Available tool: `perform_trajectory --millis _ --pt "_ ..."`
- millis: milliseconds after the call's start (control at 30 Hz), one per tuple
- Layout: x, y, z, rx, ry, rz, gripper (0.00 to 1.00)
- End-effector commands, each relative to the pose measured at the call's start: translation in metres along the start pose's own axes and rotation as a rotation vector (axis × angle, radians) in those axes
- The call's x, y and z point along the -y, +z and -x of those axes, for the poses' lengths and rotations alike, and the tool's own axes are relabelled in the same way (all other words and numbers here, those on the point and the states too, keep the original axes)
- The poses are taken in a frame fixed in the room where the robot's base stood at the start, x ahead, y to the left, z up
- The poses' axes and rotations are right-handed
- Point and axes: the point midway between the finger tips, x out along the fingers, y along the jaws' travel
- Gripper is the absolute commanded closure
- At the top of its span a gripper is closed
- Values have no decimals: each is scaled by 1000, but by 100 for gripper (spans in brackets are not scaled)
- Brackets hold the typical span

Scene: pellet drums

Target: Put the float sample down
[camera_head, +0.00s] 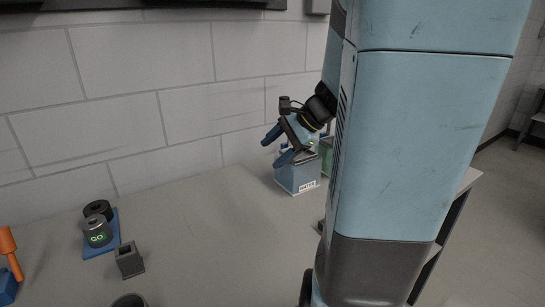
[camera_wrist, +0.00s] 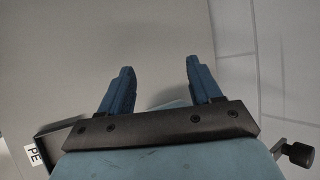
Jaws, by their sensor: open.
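My gripper (camera_head: 278,147) is above a blue box with a white label (camera_head: 307,187) near the wall. The label is too small to read surely. In the wrist view my gripper (camera_wrist: 158,68) has its two blue fingers wide apart with nothing between them. I cannot pick out the float sample for certain in either view. It may be hidden behind my arm or inside a container.
A green container (camera_head: 326,156) is partly hidden behind my arm. At left, a jar marked GO (camera_head: 97,237) and a black ring (camera_head: 98,208) are on a blue mat (camera_head: 103,252). A grey square holder (camera_head: 129,262) and an orange-handled tool (camera_head: 10,250) are nearby. The middle counter is clear.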

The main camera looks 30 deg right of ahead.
Motion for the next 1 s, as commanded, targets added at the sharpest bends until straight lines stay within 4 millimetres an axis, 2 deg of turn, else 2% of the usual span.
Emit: perform_trajectory --millis 33,100,400,600,800,1000 --pt "-4 16 -1 -16 39 86 36" --pt "-12 32 -1 -40 93 195 36" --pt "-44 86 11 -152 285 678 36" --pt "-62 110 28 -236 378 1002 36" --pt "-73 125 47 -323 438 1288 36" --pt "-77 134 57 -378 463 1444 36"
